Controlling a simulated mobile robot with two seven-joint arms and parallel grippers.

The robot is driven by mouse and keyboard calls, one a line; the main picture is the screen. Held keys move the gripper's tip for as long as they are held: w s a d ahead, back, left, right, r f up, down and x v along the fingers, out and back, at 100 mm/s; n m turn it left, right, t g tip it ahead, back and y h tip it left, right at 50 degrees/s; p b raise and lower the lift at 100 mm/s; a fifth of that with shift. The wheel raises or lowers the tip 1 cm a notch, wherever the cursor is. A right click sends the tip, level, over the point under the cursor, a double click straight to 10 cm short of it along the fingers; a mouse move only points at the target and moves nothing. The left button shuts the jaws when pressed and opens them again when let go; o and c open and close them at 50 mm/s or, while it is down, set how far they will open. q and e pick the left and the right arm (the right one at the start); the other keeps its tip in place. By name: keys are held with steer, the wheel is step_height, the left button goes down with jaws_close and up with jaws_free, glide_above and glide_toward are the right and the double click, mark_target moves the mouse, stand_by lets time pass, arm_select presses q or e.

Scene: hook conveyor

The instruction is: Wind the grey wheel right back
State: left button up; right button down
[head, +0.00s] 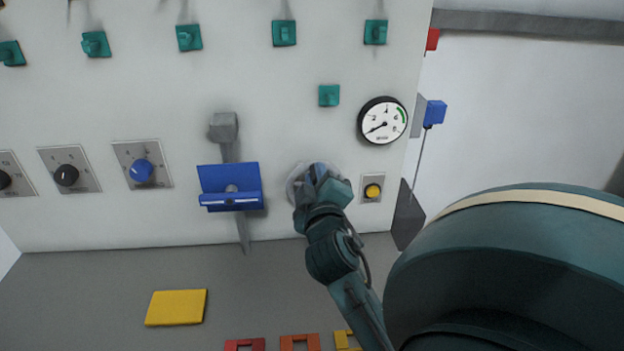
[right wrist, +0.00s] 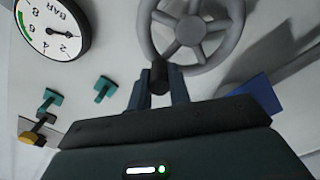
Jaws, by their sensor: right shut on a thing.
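The grey wheel (head: 293,190) is on the white wall panel, mostly hidden behind my right gripper (head: 316,178) in the head view. The right wrist view shows its hub, spokes and part of its rim (right wrist: 191,32) clearly. A dark handle (right wrist: 159,76) stands out from the rim. My right gripper is shut on this handle, with a finger on each side of it. My left gripper is in neither view.
A round gauge (head: 382,121) is up and right of the wheel, its needle pointing lower left. A yellow button (head: 372,191) is close on the right. A blue bracket (head: 230,187) projects on the left. Teal hooks (head: 284,33) line the panel above.

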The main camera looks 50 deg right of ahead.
steer(key=shift+s+d+m, duration=0.1)
steer(key=shift+m, duration=0.2)
steer(key=c, duration=1.3)
jaws_free()
